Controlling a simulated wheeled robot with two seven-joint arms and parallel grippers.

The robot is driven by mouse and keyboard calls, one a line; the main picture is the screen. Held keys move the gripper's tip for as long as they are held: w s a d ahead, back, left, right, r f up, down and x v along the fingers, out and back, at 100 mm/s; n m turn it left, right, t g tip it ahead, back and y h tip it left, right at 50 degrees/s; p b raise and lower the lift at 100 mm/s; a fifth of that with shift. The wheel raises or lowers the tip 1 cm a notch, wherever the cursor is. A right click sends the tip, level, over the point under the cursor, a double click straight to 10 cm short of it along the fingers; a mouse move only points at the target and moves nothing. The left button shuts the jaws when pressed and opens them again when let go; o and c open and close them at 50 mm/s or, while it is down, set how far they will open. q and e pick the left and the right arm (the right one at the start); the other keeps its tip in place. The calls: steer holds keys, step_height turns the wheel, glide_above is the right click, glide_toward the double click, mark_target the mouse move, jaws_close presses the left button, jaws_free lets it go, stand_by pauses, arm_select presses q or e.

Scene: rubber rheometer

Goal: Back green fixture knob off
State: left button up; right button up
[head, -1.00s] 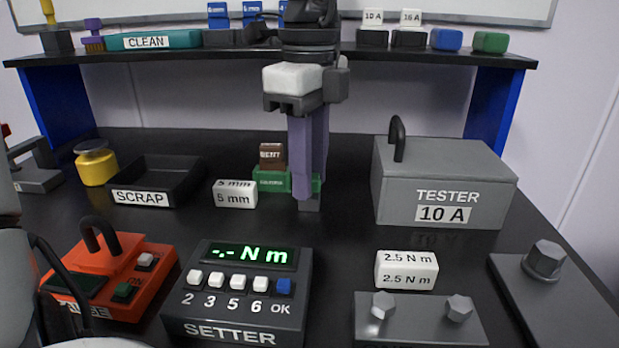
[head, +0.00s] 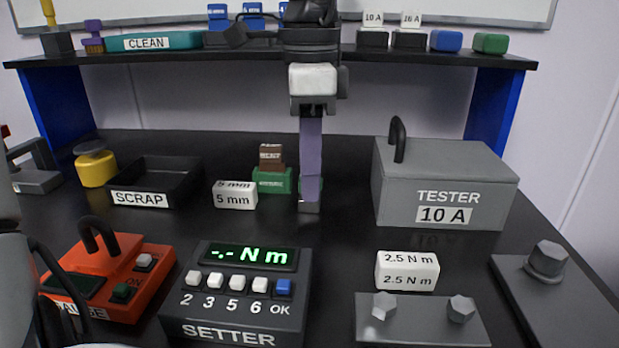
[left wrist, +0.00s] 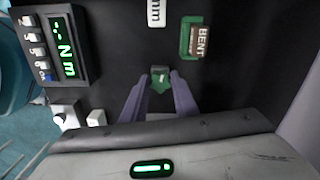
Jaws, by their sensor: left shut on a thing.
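My left gripper (head: 310,196) comes down from above at mid-table, its purple fingers pointing down. In the left wrist view its fingertips (left wrist: 160,80) are closed on a green knob (left wrist: 160,75), one finger on each side. In the head view the fingers hide most of the knob, and a small green part (head: 321,185) shows beside them. A grey block (head: 308,207) shows just under the fingertips; the rest of the fixture is hidden. My right gripper is not in view.
Left of the fingers stand a green block (head: 272,184) with a brown BENT block (head: 271,153) and a white 5 mm block (head: 234,197). A grey TESTER box (head: 445,172) is to the right. The SETTER (head: 236,300) is in front. A shelf (head: 270,57) runs behind.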

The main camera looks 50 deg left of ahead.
arm_select(q)
steer(key=o, duration=0.9)
steer(key=m, duration=0.3)
steer(key=shift+p, duration=0.4)
steer(key=m+p, duration=0.1)
steer(key=m, duration=0.8)
steer(key=shift+p, duration=0.4)
steer(key=m+p, duration=0.1)
steer(key=m, duration=0.5)
